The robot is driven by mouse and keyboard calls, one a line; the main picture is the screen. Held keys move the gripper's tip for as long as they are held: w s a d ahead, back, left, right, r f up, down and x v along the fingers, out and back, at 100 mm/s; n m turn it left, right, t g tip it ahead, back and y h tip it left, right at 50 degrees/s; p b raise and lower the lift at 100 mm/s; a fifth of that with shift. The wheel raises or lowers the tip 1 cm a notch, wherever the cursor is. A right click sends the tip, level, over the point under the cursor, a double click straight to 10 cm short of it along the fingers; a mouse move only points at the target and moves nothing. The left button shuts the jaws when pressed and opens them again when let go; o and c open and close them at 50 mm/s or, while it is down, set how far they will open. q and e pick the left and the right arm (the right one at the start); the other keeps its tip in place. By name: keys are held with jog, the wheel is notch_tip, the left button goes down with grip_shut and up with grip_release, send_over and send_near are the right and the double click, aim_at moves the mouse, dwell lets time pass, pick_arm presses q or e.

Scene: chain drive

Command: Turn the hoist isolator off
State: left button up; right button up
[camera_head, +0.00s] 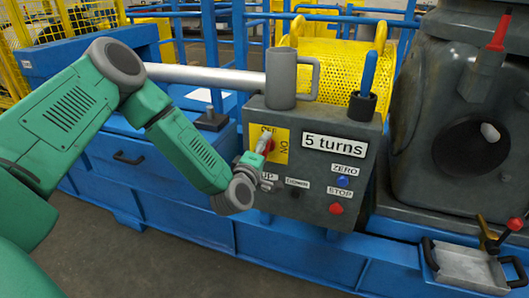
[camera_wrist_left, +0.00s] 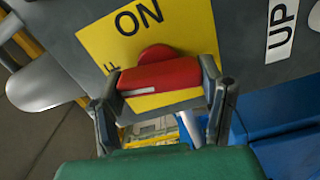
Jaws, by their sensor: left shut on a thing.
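The hoist isolator is a red knob on a yellow plate (camera_head: 281,149) marked OFF at the top and ON at the right, on the grey control box (camera_head: 311,178). The red knob (camera_head: 267,138) is partly hidden by my left gripper (camera_head: 262,156) in the head view. In the left wrist view, the red knob (camera_wrist_left: 160,75) sits between the two fingers of my left gripper (camera_wrist_left: 163,82), which are closed on its ends. A white mark shows near the knob's left end there. I cannot tell exactly which label the knob points to. My right gripper is not in view.
The box carries a "5 turns" display (camera_head: 334,145), a blue ZERO button (camera_head: 342,182), a red STOP button (camera_head: 336,209) and an UP label (camera_wrist_left: 283,22) close to the knob. A grey mug-like holder (camera_head: 290,78) and a blue-handled tool (camera_head: 368,75) stand on top.

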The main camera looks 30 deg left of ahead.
pick_arm(q)
jog(key=shift+f+n+b, duration=0.2)
jog(key=shift+n+b, duration=0.15)
jog(key=shift+n, duration=0.65)
jog(key=o, duration=1.2)
jog(key=shift+c, duration=0.2)
jog(key=shift+w+a+f, duration=0.1)
jog(key=shift+s, duration=0.2)
jog(key=v, duration=1.1)
jog(key=shift+s, duration=0.25)
